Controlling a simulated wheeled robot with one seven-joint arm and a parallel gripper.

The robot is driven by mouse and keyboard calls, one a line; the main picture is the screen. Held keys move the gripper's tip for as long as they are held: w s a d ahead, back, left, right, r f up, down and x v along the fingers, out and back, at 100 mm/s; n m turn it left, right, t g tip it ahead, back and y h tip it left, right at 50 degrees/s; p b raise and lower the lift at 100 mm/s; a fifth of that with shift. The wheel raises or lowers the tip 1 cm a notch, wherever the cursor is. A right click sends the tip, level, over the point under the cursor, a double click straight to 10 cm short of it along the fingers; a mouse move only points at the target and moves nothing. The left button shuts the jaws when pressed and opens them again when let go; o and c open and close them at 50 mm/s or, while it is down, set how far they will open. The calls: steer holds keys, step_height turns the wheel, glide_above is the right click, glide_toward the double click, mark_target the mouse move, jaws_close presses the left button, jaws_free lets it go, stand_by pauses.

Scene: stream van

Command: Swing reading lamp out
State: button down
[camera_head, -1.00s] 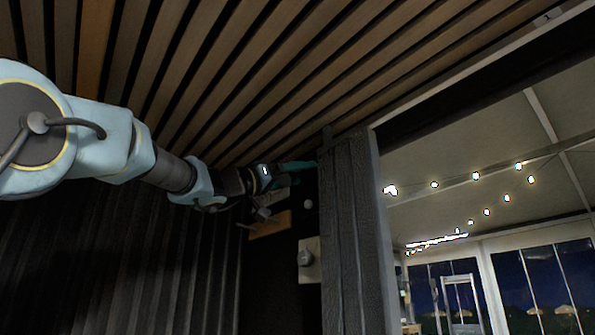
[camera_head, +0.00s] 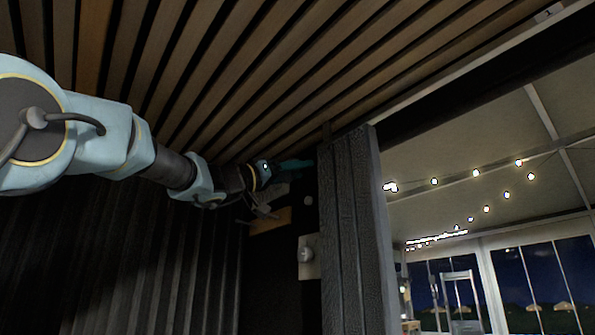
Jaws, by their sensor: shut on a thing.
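My arm reaches from the left to the far corner below the slatted ceiling. My gripper (camera_head: 268,200) is at its end, small and dark, in front of a wooden ledge (camera_head: 272,222). It is shut on a thin grey piece, which seems to be part of the reading lamp (camera_head: 265,212). The lamp's shape is hard to make out, and the fingers partly hide it. A teal piece (camera_head: 297,164) shows just beyond my wrist; I cannot tell what it belongs to.
A pale plate with a round knob (camera_head: 309,255) is on the dark wall below and right of my gripper. A grey curtain (camera_head: 350,230) hangs right of it, beside a wide opening with string lights (camera_head: 476,173). Dark ribbed curtain (camera_head: 120,260) covers the left. The slatted ceiling (camera_head: 220,80) is close above.

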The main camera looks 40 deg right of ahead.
steer(key=y, duration=0.2)
steer(key=shift+a+t+y, duration=0.15)
steer(key=shift+t+y, duration=0.15)
steer(key=shift+t, duration=0.1)
steer(key=shift+a+n+y, duration=0.15)
steer(key=shift+n+y, duration=0.25)
steer(key=shift+y, duration=1.1)
steer(key=shift+c, duration=1.1)
jaws_free()
steer(key=f+b+v, duration=0.1)
steer(key=v, duration=0.6)
steer(key=shift+a+r, duration=0.3)
steer(key=shift+r, duration=0.25)
